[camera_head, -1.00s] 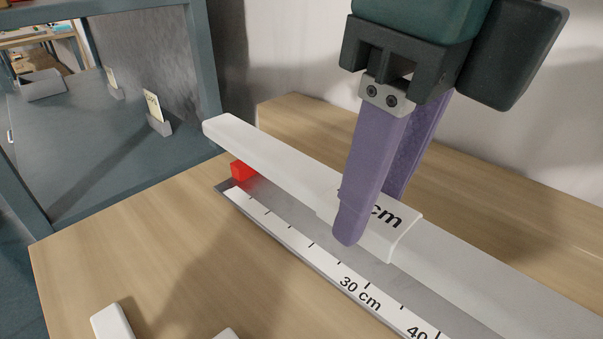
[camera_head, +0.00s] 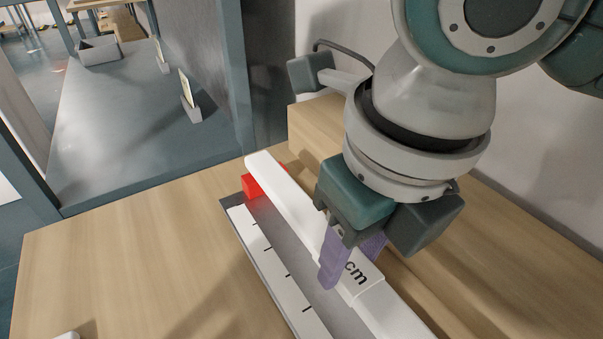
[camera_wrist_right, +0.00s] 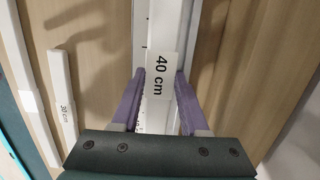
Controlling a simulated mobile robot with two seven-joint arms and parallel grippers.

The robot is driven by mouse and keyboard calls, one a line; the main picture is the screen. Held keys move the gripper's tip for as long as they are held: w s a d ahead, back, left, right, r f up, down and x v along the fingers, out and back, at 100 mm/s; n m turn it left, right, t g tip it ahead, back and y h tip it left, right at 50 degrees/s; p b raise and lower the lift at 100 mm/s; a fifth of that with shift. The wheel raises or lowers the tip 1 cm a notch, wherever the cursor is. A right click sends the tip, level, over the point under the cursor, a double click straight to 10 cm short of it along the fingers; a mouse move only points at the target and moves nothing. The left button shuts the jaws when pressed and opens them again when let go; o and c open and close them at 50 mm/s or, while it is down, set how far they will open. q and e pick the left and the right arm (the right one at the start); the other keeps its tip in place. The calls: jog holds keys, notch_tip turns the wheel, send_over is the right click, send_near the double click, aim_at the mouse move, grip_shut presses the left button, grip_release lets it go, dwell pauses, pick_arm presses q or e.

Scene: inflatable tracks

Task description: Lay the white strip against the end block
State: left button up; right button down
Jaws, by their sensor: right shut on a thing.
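The white strip (camera_head: 290,205) is long and carries a "40 cm" label, readable in the right wrist view (camera_wrist_right: 160,76). My right gripper (camera_head: 350,264) is shut on it at the label, one finger on each side. The red end block (camera_head: 252,187) is at the far end of the grey measuring track (camera_head: 290,228). The strip's far end passes over the block in the head view and extends beyond it, hiding part of it. I cannot tell whether they touch. My left gripper is not in view.
A white scale with black ticks (camera_head: 271,272) runs along the track. In the right wrist view, a shorter white strip labelled "30 cm" (camera_wrist_right: 62,90) and another white strip (camera_wrist_right: 22,75) lie to the left. The wooden table (camera_head: 150,255) is mostly clear left of the track.

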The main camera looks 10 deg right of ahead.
aim_at(353, 269)
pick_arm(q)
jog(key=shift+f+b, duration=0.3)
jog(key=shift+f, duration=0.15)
pick_arm(e)
notch_tip(353, 269, down, 4)
jog(key=shift+f, duration=0.15)
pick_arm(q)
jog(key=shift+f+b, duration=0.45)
pick_arm(e)
notch_tip(353, 269, down, 4)
jog(key=shift+f, duration=0.15)
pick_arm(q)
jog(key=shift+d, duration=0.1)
pick_arm(e)
jog(key=shift+f, duration=0.1)
jog(key=shift+c, duration=2.1)
grip_release()
